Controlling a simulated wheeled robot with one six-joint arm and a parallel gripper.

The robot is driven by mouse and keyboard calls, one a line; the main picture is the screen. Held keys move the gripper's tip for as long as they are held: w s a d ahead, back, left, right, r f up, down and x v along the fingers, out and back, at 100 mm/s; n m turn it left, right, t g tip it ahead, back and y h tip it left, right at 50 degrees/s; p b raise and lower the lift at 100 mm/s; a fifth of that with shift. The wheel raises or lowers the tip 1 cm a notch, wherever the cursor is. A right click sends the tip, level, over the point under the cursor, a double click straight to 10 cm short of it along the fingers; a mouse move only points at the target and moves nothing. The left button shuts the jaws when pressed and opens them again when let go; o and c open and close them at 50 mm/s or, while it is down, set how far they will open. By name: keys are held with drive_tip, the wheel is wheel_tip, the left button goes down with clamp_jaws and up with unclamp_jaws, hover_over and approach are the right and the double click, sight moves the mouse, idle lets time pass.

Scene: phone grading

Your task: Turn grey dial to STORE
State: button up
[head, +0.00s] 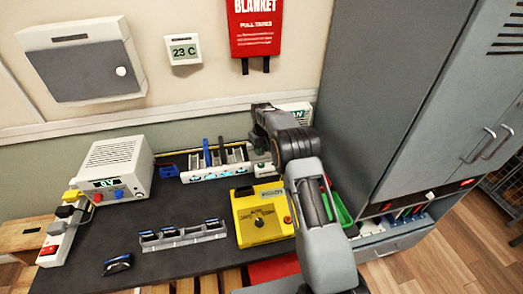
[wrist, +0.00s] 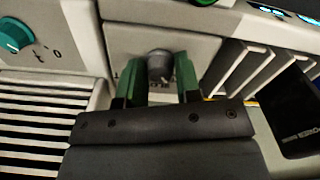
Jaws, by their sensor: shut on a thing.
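The grey dial (wrist: 160,66) is in the wrist view, on a light grey panel (wrist: 135,40) of a bench unit. My gripper (wrist: 157,72) has its two green fingers on either side of the dial, closed on it. Lettering below the dial is partly covered by the fingers and too blurred to read, so I cannot tell which mark the dial points to. In the head view my gripper (head: 262,150) is at the right end of the slotted rack; my arm hides the dial there.
A teal dial (wrist: 15,35) sits left of the grey one. Slots (wrist: 255,70) lie to its right. In the head view, a yellow box (head: 262,228), a white power supply (head: 118,165) and a phone rack (head: 183,237) stand on the dark bench mat (head: 150,212). A tall grey cabinet (head: 375,100) stands right.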

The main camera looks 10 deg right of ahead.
drive_tip(key=shift+n, duration=0.5)
drive_tip(key=o, duration=0.9)
wheel_tip(320, 180, up, 14)
drive_tip(key=shift+f, duration=0.1)
idle(0.3)
